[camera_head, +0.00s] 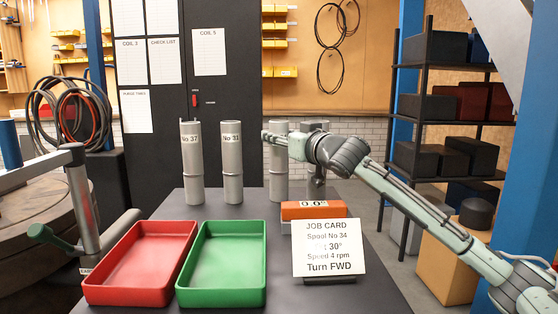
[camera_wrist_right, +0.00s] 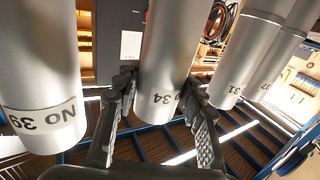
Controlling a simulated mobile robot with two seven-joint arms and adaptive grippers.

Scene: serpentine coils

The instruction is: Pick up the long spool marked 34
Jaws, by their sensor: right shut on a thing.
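The long silver spool marked 34 (camera_wrist_right: 165,50) is between the two fingers of my right gripper (camera_wrist_right: 158,84) in the right wrist view, its label upside down there. In the head view this spool (camera_head: 278,183) stands upright on the dark table, third from the left in the row, and my right gripper (camera_head: 274,138) reaches across its upper part from the right, hiding its label. The gripper is shut on the spool. My left gripper is not in view.
Spools No 37 (camera_head: 192,165) and No 31 (camera_head: 232,165) stand to the left, and spool 39 (camera_wrist_right: 40,90) close on the other side. A red tray (camera_head: 138,296), a green tray (camera_head: 220,298), an orange display (camera_head: 312,209) and a job card (camera_head: 330,262) are in front.

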